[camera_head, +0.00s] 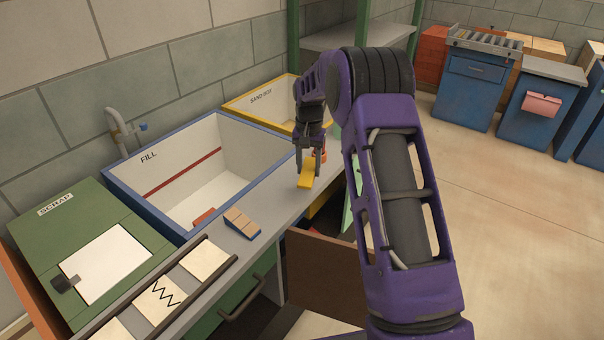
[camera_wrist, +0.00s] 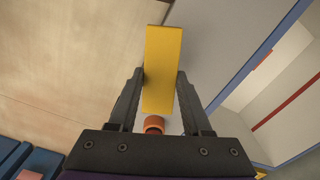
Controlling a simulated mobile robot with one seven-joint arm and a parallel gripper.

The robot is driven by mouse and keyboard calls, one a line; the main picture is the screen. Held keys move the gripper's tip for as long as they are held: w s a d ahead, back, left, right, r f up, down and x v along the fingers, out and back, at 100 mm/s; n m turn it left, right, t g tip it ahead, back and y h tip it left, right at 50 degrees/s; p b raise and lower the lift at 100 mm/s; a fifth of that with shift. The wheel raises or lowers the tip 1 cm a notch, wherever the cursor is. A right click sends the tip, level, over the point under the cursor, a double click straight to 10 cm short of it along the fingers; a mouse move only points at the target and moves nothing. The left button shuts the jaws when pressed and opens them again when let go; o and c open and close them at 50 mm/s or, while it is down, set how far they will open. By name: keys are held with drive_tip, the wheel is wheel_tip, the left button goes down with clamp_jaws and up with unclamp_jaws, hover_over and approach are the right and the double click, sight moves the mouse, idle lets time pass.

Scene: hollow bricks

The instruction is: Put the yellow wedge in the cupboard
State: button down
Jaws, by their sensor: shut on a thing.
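The yellow wedge (camera_head: 306,177) is between the fingers of my gripper (camera_head: 309,158), above the grey worktop near its front edge. In the wrist view, the wedge (camera_wrist: 163,62) stands between the two dark fingers (camera_wrist: 160,85) and reaches past their tips. My gripper is shut on it. A green panel (camera_head: 351,205) also stands out farther along the front. The cupboard's inside is mostly hidden by the worktop, door and my arm.
A blue-rimmed FILL bin (camera_head: 118,186) and yellow-rimmed SAND BOX (camera_head: 236,106) line the wall. A wooden wedge with blue (camera_head: 242,222) lies on the worktop. A small orange round thing (camera_head: 320,155) is just behind my gripper. Open floor (camera_head: 510,220) lies to the right.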

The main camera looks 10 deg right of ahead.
drive_tip(key=w+r+m+p, duration=0.1)
drive_tip(key=w+r+m, duration=0.3)
drive_tip(key=w, duration=0.5)
wheel_tip(320, 180, down, 10)
drive_tip(key=shift+s+b, duration=0.15)
drive_tip(key=shift+b, duration=0.15)
drive_tip(key=shift+f, duration=0.2)
drive_tip(key=shift+c, duration=1.7)
unclamp_jaws()
drive_tip(key=shift+r, duration=0.1)
wheel_tip(320, 180, up, 12)
drive_tip(key=p, duration=0.1)
